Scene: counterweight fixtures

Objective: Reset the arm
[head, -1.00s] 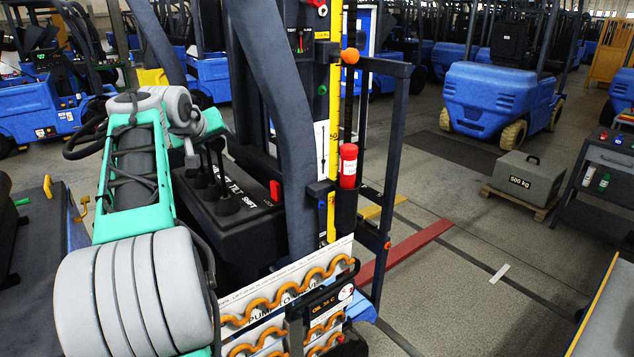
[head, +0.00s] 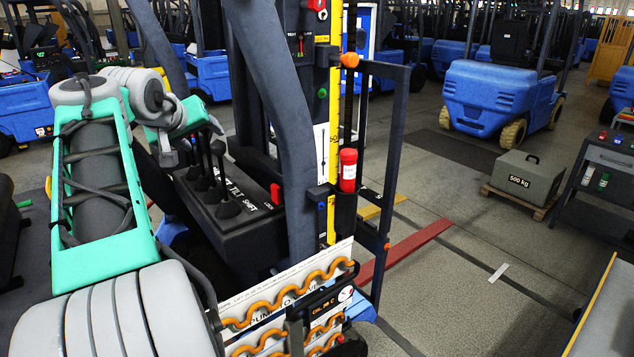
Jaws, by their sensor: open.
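My green and grey arm fills the left of the head view, its elbow bent and its forearm reaching away from me. My gripper (head: 167,157) is at its far end, small and partly hidden by the forearm, pointing down. It is open, and I see nothing held in it. It is just left of the black levers (head: 219,180) on a dark lever console (head: 245,222). The levers stand roughly upright. I cannot tell whether the gripper touches the console.
A forklift mast (head: 270,120) and a dark upright frame (head: 388,150) stand right of the arm. A panel with orange coiled hose (head: 290,300) is low in front. A 500 kg weight (head: 526,180) sits on a pallet farther right. The floor between is open.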

